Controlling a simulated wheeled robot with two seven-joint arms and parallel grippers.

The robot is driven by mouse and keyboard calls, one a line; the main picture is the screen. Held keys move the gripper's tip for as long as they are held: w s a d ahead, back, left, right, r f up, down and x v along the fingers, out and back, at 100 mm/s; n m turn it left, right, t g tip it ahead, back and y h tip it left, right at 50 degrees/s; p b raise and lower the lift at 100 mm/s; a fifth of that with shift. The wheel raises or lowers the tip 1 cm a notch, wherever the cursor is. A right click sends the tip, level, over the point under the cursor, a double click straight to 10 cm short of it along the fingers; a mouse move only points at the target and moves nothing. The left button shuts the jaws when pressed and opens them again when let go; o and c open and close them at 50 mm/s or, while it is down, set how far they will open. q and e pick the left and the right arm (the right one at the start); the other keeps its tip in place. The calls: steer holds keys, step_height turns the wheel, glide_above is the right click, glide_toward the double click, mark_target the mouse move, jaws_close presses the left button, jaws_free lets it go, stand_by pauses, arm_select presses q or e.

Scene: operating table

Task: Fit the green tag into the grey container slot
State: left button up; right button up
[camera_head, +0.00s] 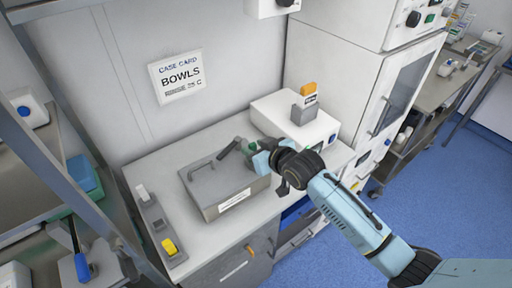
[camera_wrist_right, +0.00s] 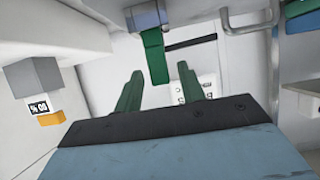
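In the right wrist view, which looks upside down, a green tag (camera_wrist_right: 155,57) extends from a small grey holder (camera_wrist_right: 145,15). My right gripper (camera_wrist_right: 160,70) is open. Its two green fingers lie on either side of the tag's end, with visible gaps; depth is unclear. In the head view my right gripper (camera_head: 246,146) is over the back right of the grey container (camera_head: 205,195), which has a lid handle and a white front label. A dark grey piece (camera_head: 230,149) lies just left of the fingers. The tag is hard to separate from the gripper there. My left gripper is out of view.
A white box (camera_head: 272,112) stands behind my right gripper, with an orange tag (camera_head: 308,90) upright in a grey block. A grey tray (camera_head: 155,222) with white and yellow pieces lies left of the container. A wall card (camera_head: 176,77) reads "BOWLS".

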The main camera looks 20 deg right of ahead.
steer(key=shift+r, duration=0.2)
steer(key=v, duration=1.2)
steer(key=d+f+m+g+h, duration=0.1)
steer(key=d+f, duration=0.1)
steer(key=f, duration=0.7)
steer(key=d+f+g+h, duration=0.1)
steer(key=d+f+g, duration=0.15)
steer(key=f, duration=0.65)
steer(key=s+d+f+m+g+h, duration=0.1)
steer(key=s+f, duration=0.4)
steer(key=f, duration=0.3)
steer(key=s+d+f+g+h, duration=0.1)
steer(key=s+d+f, duration=0.1)
steer(key=s+f, duration=0.5)
steer(key=s+f+g, duration=0.2)
steer(key=s+f, duration=0.4)
steer(key=s, duration=0.3)
steer(key=s+a+f+g, duration=0.1)
steer(key=s+f, duration=0.4)
steer(key=s, duration=0.4)
steer(key=s+f+g, duration=0.2)
steer(key=s+f, duration=0.4)
steer(key=s, duration=0.4)
steer(key=shift+a+f+n+g, duration=0.3)
steer(key=shift+g, duration=0.05)
